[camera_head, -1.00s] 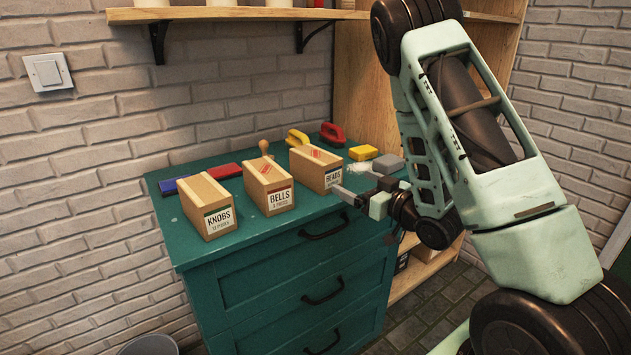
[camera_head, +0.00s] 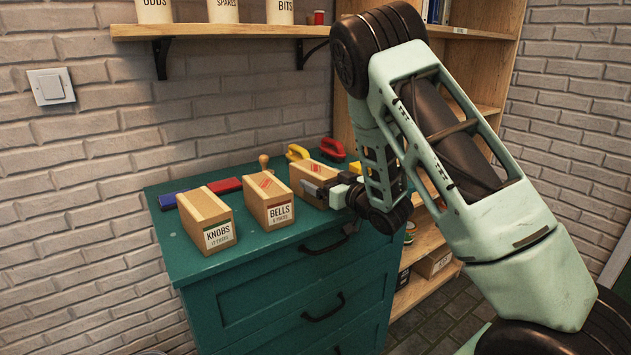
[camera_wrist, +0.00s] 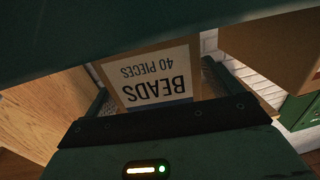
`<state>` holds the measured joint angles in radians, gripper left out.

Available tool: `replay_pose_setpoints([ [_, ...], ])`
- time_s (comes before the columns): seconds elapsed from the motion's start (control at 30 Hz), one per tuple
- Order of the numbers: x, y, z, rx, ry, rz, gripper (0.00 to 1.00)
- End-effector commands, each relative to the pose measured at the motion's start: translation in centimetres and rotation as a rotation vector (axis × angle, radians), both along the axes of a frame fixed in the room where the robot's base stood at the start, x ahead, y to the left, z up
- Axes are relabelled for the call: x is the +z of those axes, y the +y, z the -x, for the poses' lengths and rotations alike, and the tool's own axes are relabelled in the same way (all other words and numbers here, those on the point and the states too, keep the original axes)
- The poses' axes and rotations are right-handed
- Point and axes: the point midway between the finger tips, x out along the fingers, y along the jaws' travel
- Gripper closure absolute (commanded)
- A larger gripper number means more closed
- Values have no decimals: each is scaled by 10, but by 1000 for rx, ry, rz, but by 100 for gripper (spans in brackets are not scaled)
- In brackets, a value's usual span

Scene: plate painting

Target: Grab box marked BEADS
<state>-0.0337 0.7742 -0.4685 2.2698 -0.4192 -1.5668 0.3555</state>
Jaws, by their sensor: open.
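The cardboard BEADS box (camera_head: 318,170) stands on the green cabinet top (camera_head: 255,250), rightmost of the row of boxes. In the head view my gripper (camera_head: 312,187) is at its front face and hides its label. In the wrist view the label of the BEADS box (camera_wrist: 155,75) shows upside down, reading "BEADS 40 PIECES", between my jaws. My gripper is open. I cannot tell whether the fingers touch the box sides.
The BELLS box (camera_head: 265,198) stands just left of the BEADS box, and the KNOBS box (camera_head: 207,220) stands further left. A yellow-handled tool (camera_head: 297,152) and a red one (camera_head: 333,149) lie behind. A wooden shelf (camera_head: 220,29) hangs above.

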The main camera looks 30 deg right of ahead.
Motion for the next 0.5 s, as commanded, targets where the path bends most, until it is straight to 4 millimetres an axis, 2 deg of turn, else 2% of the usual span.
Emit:
replay_pose_setpoints([
  [0.13, 0, 2, -12, 1, 1, 1, 9],
  [0.37, -1, 2, -13, 0, 1, 0, 9],
  [0.5, -1, 2, -13, 0, 1, 1, 48],
])
